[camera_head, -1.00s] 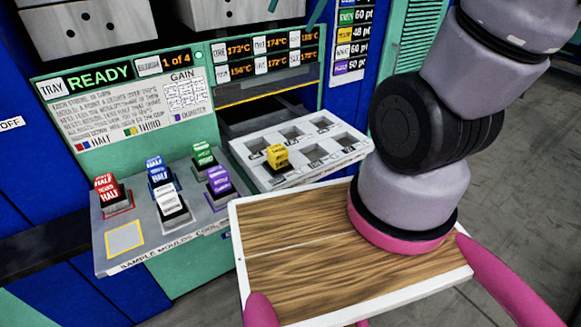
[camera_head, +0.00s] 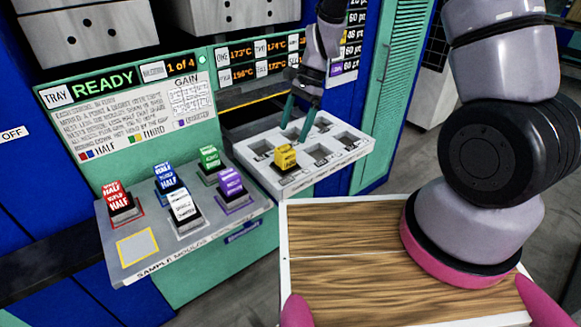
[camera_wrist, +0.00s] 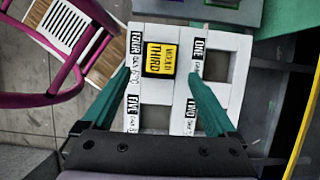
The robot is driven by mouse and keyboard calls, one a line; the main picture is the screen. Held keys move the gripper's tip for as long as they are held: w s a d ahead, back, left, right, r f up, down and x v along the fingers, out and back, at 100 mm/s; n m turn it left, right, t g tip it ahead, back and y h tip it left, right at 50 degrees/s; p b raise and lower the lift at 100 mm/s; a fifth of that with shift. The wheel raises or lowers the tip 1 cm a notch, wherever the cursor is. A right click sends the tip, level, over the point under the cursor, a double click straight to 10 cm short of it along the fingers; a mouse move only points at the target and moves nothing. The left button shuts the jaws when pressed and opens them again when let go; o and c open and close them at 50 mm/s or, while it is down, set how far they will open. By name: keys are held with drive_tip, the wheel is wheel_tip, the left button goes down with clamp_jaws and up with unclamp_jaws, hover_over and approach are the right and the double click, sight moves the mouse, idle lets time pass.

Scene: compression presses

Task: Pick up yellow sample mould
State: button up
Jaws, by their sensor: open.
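The yellow sample mould (camera_head: 285,158) sits in a front-row pocket of the white tray (camera_head: 350,152) that sticks out of the press. In the wrist view the yellow mould (camera_wrist: 160,58), marked THIRD, lies ahead of my gripper and roughly between the lines of its fingers. My gripper (camera_head: 297,122) is open, with two green fingers above the tray's back pockets, behind and a little right of the mould. In the wrist view my gripper (camera_wrist: 162,70) has its fingers spread on either side of the mould, apparently not touching it.
A grey shelf (camera_head: 165,262) left of the tray holds red (camera_head: 118,195), blue (camera_head: 165,178), white (camera_head: 184,208), green (camera_head: 210,160) and purple (camera_head: 231,185) moulds. Its yellow-outlined spot (camera_head: 137,246) is empty. The tray's other visible pockets look empty.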

sight(287, 148)
drive_tip(key=x, duration=0.9)
drive_tip(key=shift+w+f, duration=0.1)
drive_tip(key=shift+f, duration=0.2)
clamp_jaws()
